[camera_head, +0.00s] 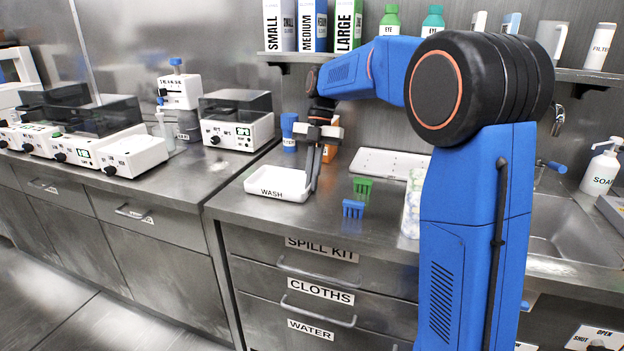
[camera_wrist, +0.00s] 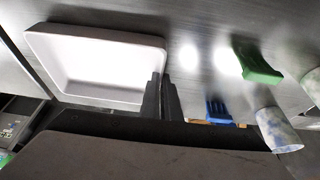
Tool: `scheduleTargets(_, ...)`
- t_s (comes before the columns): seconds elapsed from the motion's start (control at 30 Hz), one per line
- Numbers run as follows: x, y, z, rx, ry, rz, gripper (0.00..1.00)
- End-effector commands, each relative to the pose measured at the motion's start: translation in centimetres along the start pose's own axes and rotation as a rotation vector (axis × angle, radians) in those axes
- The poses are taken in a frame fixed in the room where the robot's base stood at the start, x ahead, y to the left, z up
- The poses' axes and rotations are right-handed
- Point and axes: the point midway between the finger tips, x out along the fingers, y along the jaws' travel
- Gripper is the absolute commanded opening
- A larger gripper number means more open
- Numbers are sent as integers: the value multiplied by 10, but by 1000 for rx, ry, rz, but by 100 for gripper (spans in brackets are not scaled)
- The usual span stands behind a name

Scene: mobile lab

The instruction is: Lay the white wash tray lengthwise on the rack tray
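The white wash tray (camera_head: 272,193), a shallow rectangular tray marked WASH, is at the left front of the counter, its open side up. It also shows in the wrist view (camera_wrist: 95,65). My gripper (camera_head: 314,188) points down at its right end. In the wrist view, the two dark fingers (camera_wrist: 161,80) stand close together on either side of the tray's right wall, closed on it. A flat white tray (camera_head: 372,163), which looks like the rack tray, lies further back, right of my gripper and partly hidden by my arm.
A green rack-like block (camera_head: 362,187) and a blue one (camera_head: 353,208) stand right of the wash tray. A patterned cylinder (camera_head: 412,205) is beside my arm. A blue-capped bottle (camera_head: 289,132) and an orange object (camera_head: 329,152) stand behind my gripper. The sink (camera_head: 575,235) is at right.

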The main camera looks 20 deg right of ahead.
Motion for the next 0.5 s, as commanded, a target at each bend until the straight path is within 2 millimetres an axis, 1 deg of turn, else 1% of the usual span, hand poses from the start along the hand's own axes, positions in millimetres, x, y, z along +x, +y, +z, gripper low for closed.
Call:
scheduleTargets(0.3, 2, 0, 1, 0, 0, 0, 0)
scheduleTargets(0.4, 2, 0, 1, 0, 0, 0, 21)
scheduleTargets(0.5, 2, 0, 1, 0, 0, 0, 21)
